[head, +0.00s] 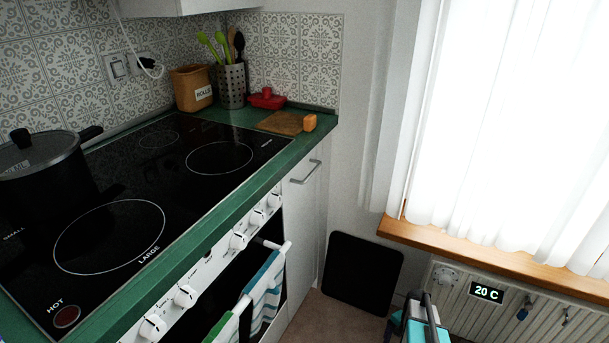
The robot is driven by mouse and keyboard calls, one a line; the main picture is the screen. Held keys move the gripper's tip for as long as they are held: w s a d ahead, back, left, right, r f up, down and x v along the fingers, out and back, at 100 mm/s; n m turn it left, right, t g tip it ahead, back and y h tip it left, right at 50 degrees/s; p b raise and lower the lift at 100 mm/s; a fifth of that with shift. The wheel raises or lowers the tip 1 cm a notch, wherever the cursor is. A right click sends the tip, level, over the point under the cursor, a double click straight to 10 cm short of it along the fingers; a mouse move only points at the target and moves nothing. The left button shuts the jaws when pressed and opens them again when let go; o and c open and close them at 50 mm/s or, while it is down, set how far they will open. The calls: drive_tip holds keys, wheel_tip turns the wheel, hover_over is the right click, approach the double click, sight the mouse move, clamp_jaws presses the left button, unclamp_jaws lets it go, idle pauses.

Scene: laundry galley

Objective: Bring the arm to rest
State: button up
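A teal, grey and black part of my arm (424,325) shows at the bottom edge, right of centre. It is low in front of the black panel and the radiator, cut off by the picture edge. Two dark upright pieces stand at its top, but I cannot make out clear fingertips or a gap between them. Nothing held can be seen there.
A black pot (45,165) stands on the black hob (150,195) at left. Striped towels (265,290) hang on the oven rail. A black panel (362,278) leans on the wall. The wooden sill (480,262) sits above a radiator (450,300) at right.

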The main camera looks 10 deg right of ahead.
drive_tip(key=s+a+r+n+g+p, duration=0.1)
drive_tip(key=s+a+r+n+p, duration=0.3)
drive_tip(key=a, duration=0.4)
drive_tip(key=s+a+r+n+g+h+p, duration=0.1)
drive_tip(key=s+a+r+n+p, duration=0.4)
drive_tip(key=s+a, duration=0.2)
drive_tip(key=s+a+r+n+g+p, duration=0.1)
drive_tip(key=s+a+r+n+p, duration=0.3)
drive_tip(key=a, duration=0.6)
drive_tip(key=shift+s+r+n+p, duration=0.35)
drive_tip(key=shift+s+p, duration=0.15)
drive_tip(key=shift+s, duration=0.25)
drive_tip(key=shift+a, duration=0.1)
